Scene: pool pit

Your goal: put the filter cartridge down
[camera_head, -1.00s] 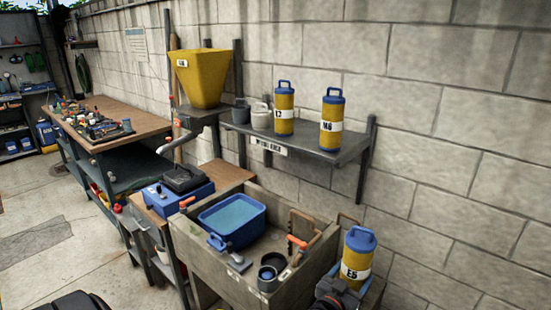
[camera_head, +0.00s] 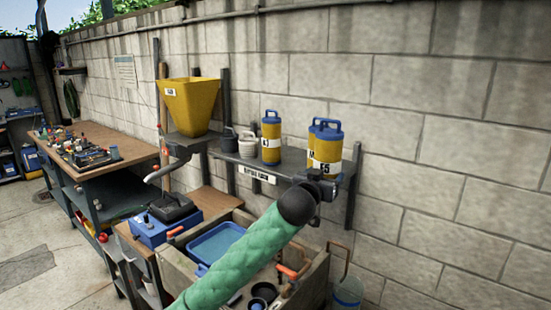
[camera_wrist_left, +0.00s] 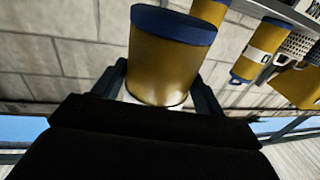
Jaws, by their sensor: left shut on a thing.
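My left gripper (camera_head: 322,182) is shut on the yellow filter cartridge marked E5 (camera_head: 328,160), with a blue cap and handle. It holds the cartridge roughly upright in front of the right part of the grey wall shelf (camera_head: 287,158); whether its base touches the shelf cannot be told. The held cartridge (camera_wrist_left: 165,60) fills the middle of the left wrist view between the two fingers (camera_wrist_left: 205,92). A second cartridge (camera_head: 311,140) stands close behind it, mostly hidden. A third cartridge (camera_head: 271,138) stands further left on the shelf. My right gripper is not in view.
Two small pots, one dark (camera_head: 229,140) and one pale (camera_head: 248,144), stand at the shelf's left. A yellow hopper (camera_head: 190,105) is beyond them. Below are a stone sink (camera_head: 180,278) with a blue basin (camera_head: 215,242) and a bucket (camera_head: 347,290). The block wall is close behind the shelf.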

